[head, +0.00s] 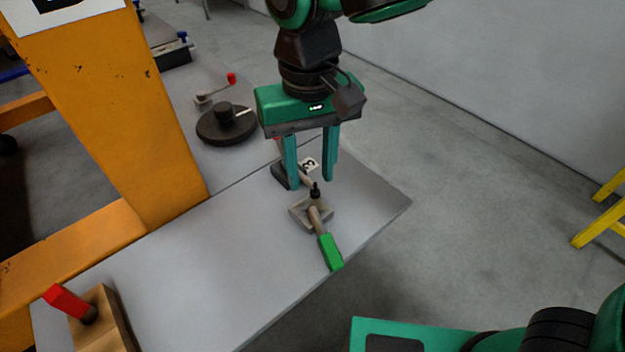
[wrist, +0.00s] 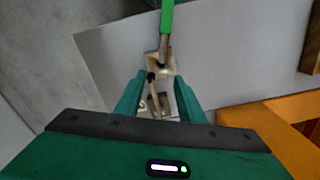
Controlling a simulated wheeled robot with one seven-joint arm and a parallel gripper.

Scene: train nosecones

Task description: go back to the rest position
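My gripper (head: 310,186) is teal and points down above the grey table, with its two fingers spread apart and nothing visible between them. A lever with a green handle (head: 330,252) on a small square base (head: 300,213) stands just below and in front of the fingers. In the wrist view the fingers (wrist: 158,100) are also apart, and the green handle (wrist: 167,16) is at the top. Whether the fingertips touch anything cannot be told.
The grey table (head: 215,265) has a free right edge. A red-handled lever (head: 66,300) sits on a wooden block at lower left. An orange post (head: 130,100) rises at left. A black disc (head: 227,124) and another small red-knobbed lever (head: 231,79) lie behind. Open floor is at right.

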